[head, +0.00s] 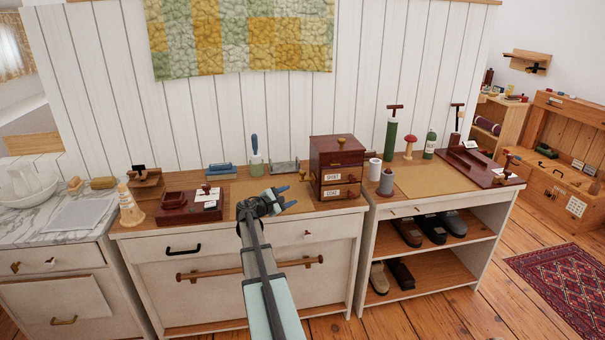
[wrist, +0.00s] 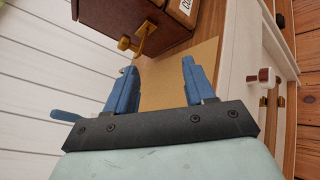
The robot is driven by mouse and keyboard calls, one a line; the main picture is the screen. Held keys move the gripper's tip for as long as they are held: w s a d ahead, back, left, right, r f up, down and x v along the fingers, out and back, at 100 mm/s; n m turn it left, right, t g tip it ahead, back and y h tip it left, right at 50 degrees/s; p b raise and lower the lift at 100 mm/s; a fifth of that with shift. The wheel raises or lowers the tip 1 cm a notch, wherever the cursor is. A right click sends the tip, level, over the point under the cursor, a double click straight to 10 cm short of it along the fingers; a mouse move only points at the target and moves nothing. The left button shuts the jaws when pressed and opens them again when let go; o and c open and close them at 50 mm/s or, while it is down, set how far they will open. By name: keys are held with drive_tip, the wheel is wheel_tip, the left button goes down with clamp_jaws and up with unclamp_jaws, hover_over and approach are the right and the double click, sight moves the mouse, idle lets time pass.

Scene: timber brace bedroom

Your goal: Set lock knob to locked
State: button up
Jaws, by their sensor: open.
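My gripper (head: 290,196) is open and empty above the dresser top, just left of a dark red-brown drawer box (head: 325,157). In the wrist view the two blue fingers (wrist: 159,68) are apart, with bare tan mat between them. A brass knob (wrist: 124,44) with a bracket-like piece sticks out from the box just beyond the left finger, without clear contact. A small dark red knob (head: 307,234) sits on the dresser's front at the right; a dark red knob on a pale base (wrist: 265,76) shows right of the fingers. I cannot tell which knob is the lock knob, or its setting.
A red-brown tray (head: 190,214) lies left of my gripper. A blue-handled tool in a cup (head: 256,165) and a grey metal holder (head: 284,168) stand behind.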

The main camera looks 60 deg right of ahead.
sight(301, 173)
drive_tip(key=w+d+r+n, duration=0.1)
drive_tip(key=d+n, duration=0.2)
drive_tip(key=d, duration=0.1)
drive_tip(key=d+r+n+t+h, duration=0.1)
drive_tip(key=d+n, duration=0.2)
drive_tip(key=d, duration=0.2)
drive_tip(key=w+d+r+n+t+h, duration=0.1)
drive_tip(key=d+n, duration=0.3)
drive_tip(key=d, duration=0.1)
drive_tip(key=shift+w+d+r, duration=0.2)
drive_tip(key=shift+w+d, duration=0.05)
drive_tip(key=shift+w, duration=0.1)
clamp_jaws()
idle(0.6)
